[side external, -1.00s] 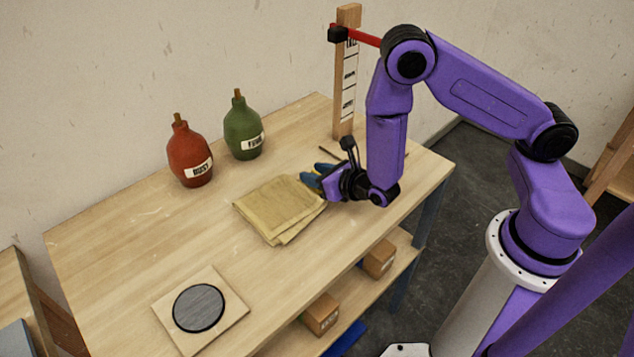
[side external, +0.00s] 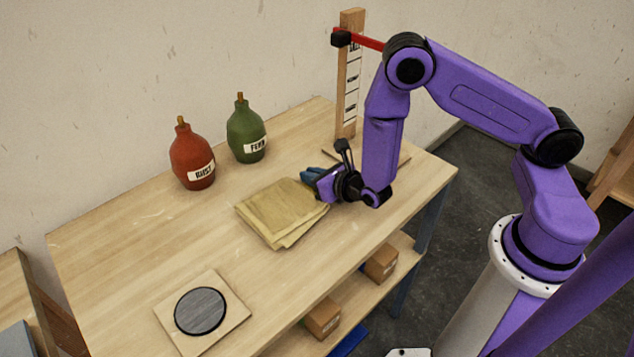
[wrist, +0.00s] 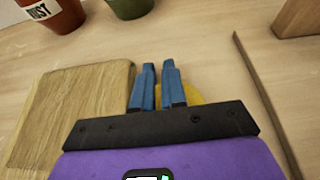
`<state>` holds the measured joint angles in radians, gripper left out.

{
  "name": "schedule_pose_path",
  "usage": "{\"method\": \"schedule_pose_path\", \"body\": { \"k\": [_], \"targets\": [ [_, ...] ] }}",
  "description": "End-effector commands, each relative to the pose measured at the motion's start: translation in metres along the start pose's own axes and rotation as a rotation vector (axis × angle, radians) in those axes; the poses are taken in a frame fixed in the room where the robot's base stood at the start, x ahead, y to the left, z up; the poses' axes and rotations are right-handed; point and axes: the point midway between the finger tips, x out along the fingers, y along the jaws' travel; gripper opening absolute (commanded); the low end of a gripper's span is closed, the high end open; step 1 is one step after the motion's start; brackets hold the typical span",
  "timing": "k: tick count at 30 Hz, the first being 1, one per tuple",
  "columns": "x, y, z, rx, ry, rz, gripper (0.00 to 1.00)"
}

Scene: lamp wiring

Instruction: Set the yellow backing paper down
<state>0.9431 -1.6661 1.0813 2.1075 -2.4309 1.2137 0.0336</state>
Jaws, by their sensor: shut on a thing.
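The yellow backing paper (wrist: 192,93) shows in the wrist view as a small rounded yellow patch beside and behind my blue fingers. My gripper (wrist: 159,66) is shut on it, its two fingertips close together with a narrow gap. Most of the paper is hidden by the fingers and the black gripper bar. In the side external view my gripper (side external: 309,176) is low over the table, just right of a folded tan cloth stack (side external: 278,212). The paper cannot be made out there, and I cannot tell whether it touches the table.
The cloth stack (wrist: 70,112) lies close left of my fingers. A red bottle (side external: 193,160) and a green bottle (side external: 246,133) stand behind. An upright wooden post (side external: 349,85) stands at the back right. A grey disc (side external: 200,311) lies on a square board at the front left.

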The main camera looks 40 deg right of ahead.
Motion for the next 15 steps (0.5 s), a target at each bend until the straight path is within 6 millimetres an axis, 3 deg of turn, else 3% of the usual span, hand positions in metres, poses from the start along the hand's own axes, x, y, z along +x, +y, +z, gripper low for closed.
{"method": "schedule_pose_path", "body": {
  "k": [8,15],
  "targets": [
    [-0.004,0.001,0.009,0.000,-0.001,0.001,0.00],
    [-0.013,0.001,0.033,0.002,-0.002,0.001,0.00]
  ]
}}
